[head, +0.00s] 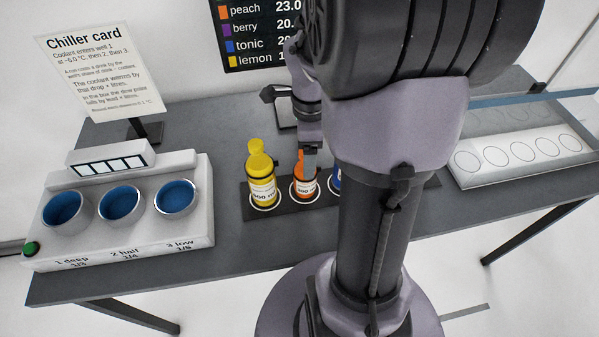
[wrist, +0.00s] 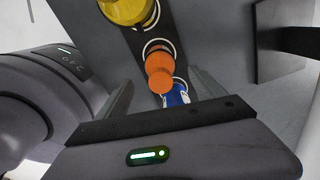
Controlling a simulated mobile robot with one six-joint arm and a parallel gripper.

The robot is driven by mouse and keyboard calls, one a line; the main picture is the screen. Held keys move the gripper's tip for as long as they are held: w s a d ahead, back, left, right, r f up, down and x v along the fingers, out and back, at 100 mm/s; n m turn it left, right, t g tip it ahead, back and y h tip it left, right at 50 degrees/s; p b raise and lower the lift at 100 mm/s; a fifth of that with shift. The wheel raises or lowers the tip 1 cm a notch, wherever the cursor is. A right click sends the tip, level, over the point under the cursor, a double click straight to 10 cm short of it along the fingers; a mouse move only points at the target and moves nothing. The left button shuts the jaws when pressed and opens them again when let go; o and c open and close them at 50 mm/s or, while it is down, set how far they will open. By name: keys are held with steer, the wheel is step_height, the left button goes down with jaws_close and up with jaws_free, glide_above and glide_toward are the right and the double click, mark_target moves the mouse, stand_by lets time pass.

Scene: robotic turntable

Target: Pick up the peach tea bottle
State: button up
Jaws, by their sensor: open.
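The peach tea bottle, orange to match the peach swatch on the price board, stands upright in the dark rack in the head view (head: 302,185). It also shows in the wrist view (wrist: 160,68), seen from above with its cap towards me. My gripper (head: 309,155) is at the bottle's upper part in the head view and hides some of it. In the wrist view my open gripper (wrist: 163,92) has a finger on either side of the orange cap's line. I cannot tell whether either finger touches the bottle.
A yellow bottle (head: 261,180) stands left of the orange one and a blue bottle (head: 335,181) right, partly hidden by my arm. The chiller (head: 190,225) with three blue wells is at left. A white tray (head: 480,180) with circles is at right. The price board (head: 232,45) stands behind.

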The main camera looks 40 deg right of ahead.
steer(key=f+b, duration=0.1)
steer(key=f, duration=0.2)
steer(key=f+b, duration=0.1)
steer(key=f, duration=0.1)
steer(key=shift+w+a+f+b, duration=0.15)
steer(key=shift+w+f+b, duration=0.1)
steer(key=shift+b, duration=0.05)
steer(key=shift+r, duration=0.1)
steer(key=shift+c, duration=1.3)
jaws_close()
